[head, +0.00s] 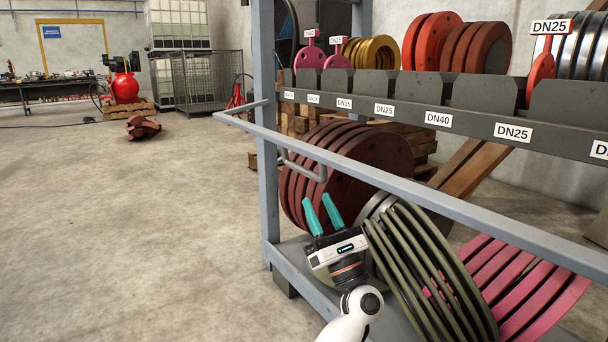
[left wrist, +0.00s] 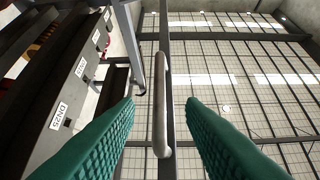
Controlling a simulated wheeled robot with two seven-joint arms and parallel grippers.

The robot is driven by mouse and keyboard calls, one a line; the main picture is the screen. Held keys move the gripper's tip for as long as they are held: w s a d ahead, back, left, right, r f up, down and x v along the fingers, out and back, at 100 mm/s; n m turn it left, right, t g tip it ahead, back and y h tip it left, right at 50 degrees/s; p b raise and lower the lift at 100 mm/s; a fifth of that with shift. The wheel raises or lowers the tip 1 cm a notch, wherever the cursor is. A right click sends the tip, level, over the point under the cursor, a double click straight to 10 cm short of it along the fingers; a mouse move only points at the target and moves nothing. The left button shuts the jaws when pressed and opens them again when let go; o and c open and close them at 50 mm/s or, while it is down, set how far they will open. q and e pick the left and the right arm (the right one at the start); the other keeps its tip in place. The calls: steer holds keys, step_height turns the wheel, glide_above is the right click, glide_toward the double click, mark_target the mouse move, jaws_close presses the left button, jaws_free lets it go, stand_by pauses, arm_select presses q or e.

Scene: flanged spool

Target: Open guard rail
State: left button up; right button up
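The guard rail (head: 430,197) is a long grey bar running across the front of the rack. Its left end reaches past the rack's upright post near a short bar. A grey U-shaped handle (head: 305,170) hangs from the rail. My left gripper (head: 321,203) points upward just below the handle, its teal fingers apart and empty. In the left wrist view the handle (left wrist: 160,105) shows between the two open fingers (left wrist: 160,110), farther out than the tips; I see no contact. My right gripper is not in view.
The grey rack (head: 267,140) holds large maroon discs (head: 375,160), olive discs (head: 440,265) and pink discs (head: 530,290) on its lower level, close to my left gripper. Labelled compartments with more flanges line the upper shelf (head: 470,117). Open concrete floor (head: 130,230) lies to the left.

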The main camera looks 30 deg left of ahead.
mark_target(303, 167)
arm_select(q)
steer(key=b+x, duration=0.2)
steer(key=x, duration=0.7)
steer(key=shift+a+r, duration=0.1)
steer(key=shift+c, duration=0.6)
jaws_close()
